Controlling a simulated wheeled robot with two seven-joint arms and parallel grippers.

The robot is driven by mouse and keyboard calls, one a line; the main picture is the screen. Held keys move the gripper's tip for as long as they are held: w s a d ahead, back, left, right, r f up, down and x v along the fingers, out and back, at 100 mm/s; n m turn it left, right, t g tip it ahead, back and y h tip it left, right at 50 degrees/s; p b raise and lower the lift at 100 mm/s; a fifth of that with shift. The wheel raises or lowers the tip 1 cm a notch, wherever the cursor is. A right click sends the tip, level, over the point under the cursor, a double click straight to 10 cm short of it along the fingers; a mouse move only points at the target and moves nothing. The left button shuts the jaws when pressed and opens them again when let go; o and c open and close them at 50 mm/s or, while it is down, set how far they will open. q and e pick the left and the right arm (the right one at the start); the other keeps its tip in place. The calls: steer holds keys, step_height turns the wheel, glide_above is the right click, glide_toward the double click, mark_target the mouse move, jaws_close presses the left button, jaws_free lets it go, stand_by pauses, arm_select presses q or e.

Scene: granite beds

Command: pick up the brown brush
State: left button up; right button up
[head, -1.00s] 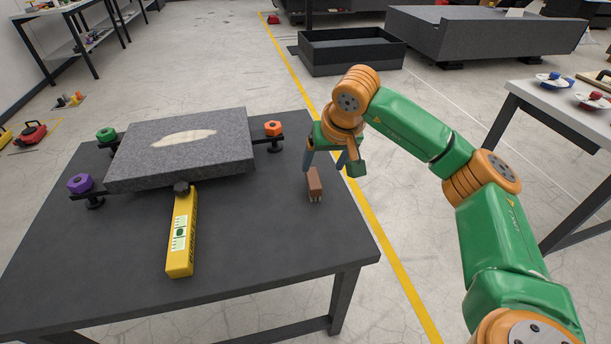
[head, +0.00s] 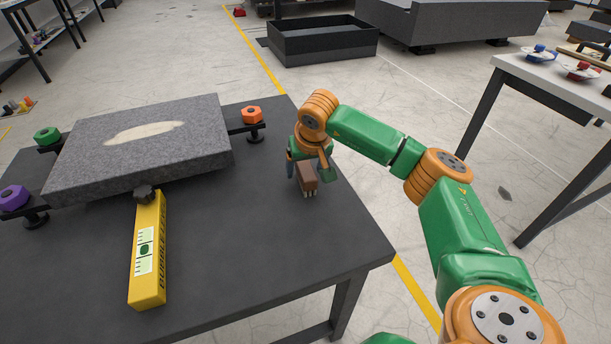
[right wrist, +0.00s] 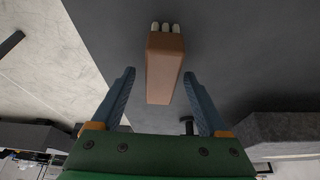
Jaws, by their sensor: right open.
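The brown brush (head: 307,178), a small block with pale bristle tufts at one end, is on the dark table near its right edge. My right gripper (head: 304,172) is over it, with its fingers partly hidden behind the brush and the hand in the head view. In the right wrist view, the brush (right wrist: 165,66) lies ahead of the open fingers (right wrist: 162,95). Its near end reaches between the fingertips, with a gap on each side. My left gripper is not in view.
A granite slab (head: 143,150) rests on supports with orange, green and purple knobs. The table (head: 250,245) is clear in front of the brush. A white table (head: 560,75) stands at right.

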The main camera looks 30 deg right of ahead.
mark_target(304, 163)
jaws_close()
steer(key=shift+r, duration=0.1)
step_height(304, 163, up, 3)
steer(key=shift+w+r, duration=0.1)
steer(key=s+a+r, duration=0.8)
steer(key=s+r, duration=0.1)
steer(key=s, duration=0.3)
steer(key=shift+r+p, duration=0.4)
steer(key=shift+p, duration=0.05)
steer(key=shift+w, duration=0.1)
